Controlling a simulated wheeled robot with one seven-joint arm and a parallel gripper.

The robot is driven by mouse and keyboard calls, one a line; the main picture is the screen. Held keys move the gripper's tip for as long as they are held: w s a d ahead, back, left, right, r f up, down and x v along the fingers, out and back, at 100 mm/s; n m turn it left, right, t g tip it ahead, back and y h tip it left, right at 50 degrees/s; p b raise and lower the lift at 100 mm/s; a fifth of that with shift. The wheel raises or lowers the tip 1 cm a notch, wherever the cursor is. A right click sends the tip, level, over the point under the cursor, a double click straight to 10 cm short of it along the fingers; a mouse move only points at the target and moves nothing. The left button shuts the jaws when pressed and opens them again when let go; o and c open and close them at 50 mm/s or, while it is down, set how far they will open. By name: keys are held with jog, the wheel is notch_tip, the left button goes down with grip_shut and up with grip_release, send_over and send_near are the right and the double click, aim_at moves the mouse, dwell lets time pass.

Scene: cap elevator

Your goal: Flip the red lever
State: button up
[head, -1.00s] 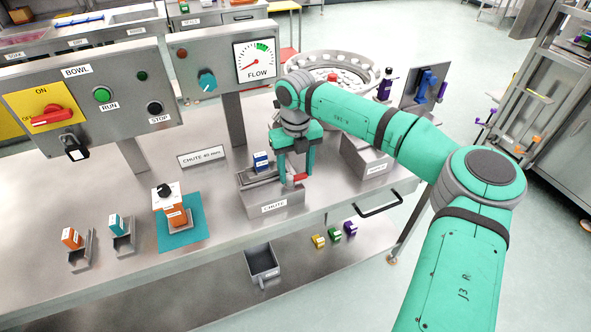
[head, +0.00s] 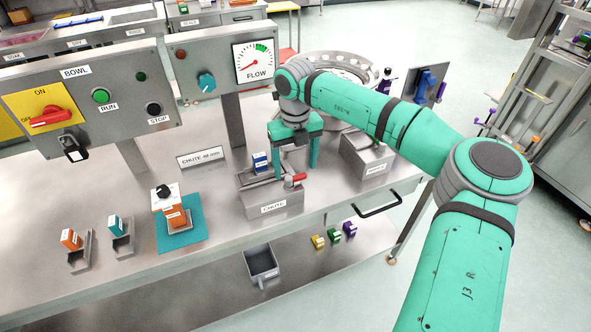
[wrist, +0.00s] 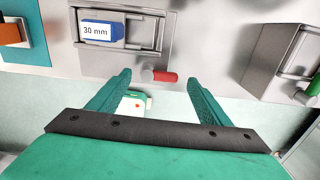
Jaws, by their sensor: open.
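The red lever (head: 297,178) is a short red handle on a pale pivot at the right end of the grey chute block (head: 273,207). In the wrist view the red lever (wrist: 165,77) points right from its pivot. My gripper (head: 297,170) is open, fingers pointing down, just behind the lever in the head view. In the wrist view my gripper (wrist: 160,76) has its two fingers spread either side of the lever, with nothing held. I cannot tell whether a finger touches it. A blue-and-white block (wrist: 102,32) marked 30 mm sits in the chute.
A second red handle (head: 50,117) is on the yellow plate of the bowl panel (head: 85,95). A grey tray block (head: 367,158) stands right of my gripper. A round bowl feeder (head: 345,68) is behind. An orange block on a teal mat (head: 198,236) is at left.

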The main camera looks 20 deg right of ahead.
aim_at(296, 175)
notch_tip(296, 175, up, 8)
jog(key=shift+r, duration=0.15)
dwell(0.6)
